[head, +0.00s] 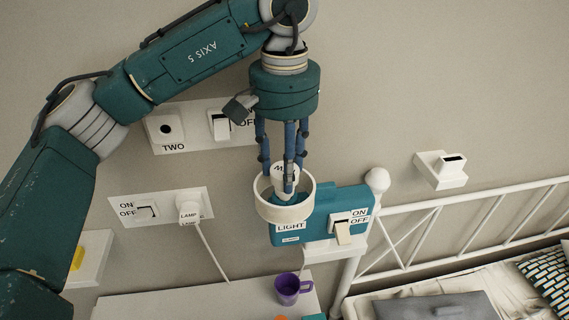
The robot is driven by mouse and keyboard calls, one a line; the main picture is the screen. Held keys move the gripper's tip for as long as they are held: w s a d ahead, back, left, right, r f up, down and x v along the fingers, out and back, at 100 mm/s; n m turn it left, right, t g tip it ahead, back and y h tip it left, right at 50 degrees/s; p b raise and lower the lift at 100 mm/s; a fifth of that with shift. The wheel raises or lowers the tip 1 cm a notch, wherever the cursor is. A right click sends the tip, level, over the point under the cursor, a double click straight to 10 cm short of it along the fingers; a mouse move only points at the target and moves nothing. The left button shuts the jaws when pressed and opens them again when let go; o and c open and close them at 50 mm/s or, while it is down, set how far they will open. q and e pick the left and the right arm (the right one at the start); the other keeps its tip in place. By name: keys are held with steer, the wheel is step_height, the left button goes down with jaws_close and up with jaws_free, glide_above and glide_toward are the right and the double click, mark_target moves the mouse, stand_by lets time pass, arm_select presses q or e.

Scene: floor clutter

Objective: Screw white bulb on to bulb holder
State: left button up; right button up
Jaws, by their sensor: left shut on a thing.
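My left gripper (286,180) comes in from the top with its fingers pointing down. Its blue fingers are shut on the white bulb (282,186), which they partly cover. The bulb is inside a wide white ring (285,213) on the front of the teal light box (338,199), labelled "LIGHT". The bulb holder itself is hidden inside the ring, so I cannot tell whether the bulb's base touches it. My right gripper is not in view.
An ON/OFF switch (349,222) is on the light box. Wall panels with a switch (220,127) and a lamp plug (190,212) are to the left. Below are a purple mug (287,288) on a white surface (180,304) and a white bed frame (440,228) at right.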

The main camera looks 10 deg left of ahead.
arm_select(q)
steer(key=shift+f+b, duration=0.4)
steer(key=shift+f, duration=0.2)
steer(key=shift+c, duration=0.3)
steer(key=o, duration=0.8)
step_height(320, 180, up, 12)
steer(key=shift+f, duration=0.1)
stand_by(0.4)
